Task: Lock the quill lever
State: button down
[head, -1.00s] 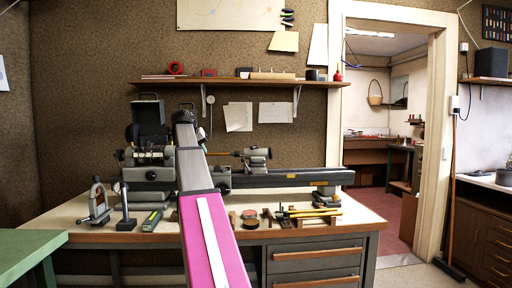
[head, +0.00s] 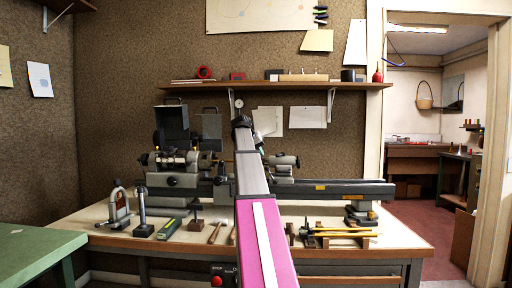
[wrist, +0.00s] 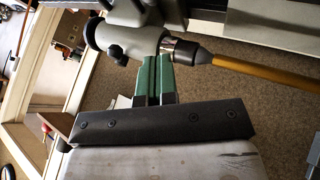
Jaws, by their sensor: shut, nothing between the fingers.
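The grey tailstock (head: 283,164) stands on the lathe bed, partly behind my arm in the head view. In the wrist view the tailstock (wrist: 130,40) shows close up, with a dark round knob (wrist: 115,53) on its side and a bright quill (wrist: 182,50) ending in a dark cone. I cannot tell for sure which small part is the quill lever. My gripper (wrist: 156,58) is shut and empty, its green fingers together. The fingertips appear right beside the tailstock's quill end; I cannot tell whether they touch it.
A tan rod (wrist: 265,75) extends from the cone. The lathe headstock (head: 175,165) is at the left of the bed (head: 335,188). Several tools lie along the bench front (head: 105,240). A shelf (head: 285,86) hangs above. A green table (head: 35,250) stands at left.

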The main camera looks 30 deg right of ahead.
aim_at(279, 155)
jog(key=shift+s+d+f, duration=0.15)
jog(key=shift+s+d, duration=0.1)
jog(key=shift+d, duration=0.6)
jog(key=shift+s+d+f, duration=0.15)
jog(key=shift+s+d, duration=0.15)
jog(key=shift+d, duration=0.5)
jog(key=shift+s+d+f, duration=0.15)
jog(key=shift+s+d, duration=0.1)
jog(key=shift+d, duration=0.6)
jog(key=shift+s, duration=0.1)
jog(key=shift+s+n, duration=0.2)
jog(key=shift+n, duration=0.1)
jog(key=shift+s+d+t, duration=0.1)
jog(key=shift+s+t, duration=0.05)
jog(key=shift+t, duration=0.25)
jog(key=s+d+n+t+y, duration=0.3)
jog(key=s+d+n+t, duration=0.1)
jog(key=n, duration=0.4)
jog(key=shift+s+d+n+y, duration=0.3)
jog(key=shift+s+d, duration=0.5)
jog(key=shift+d, duration=0.3)
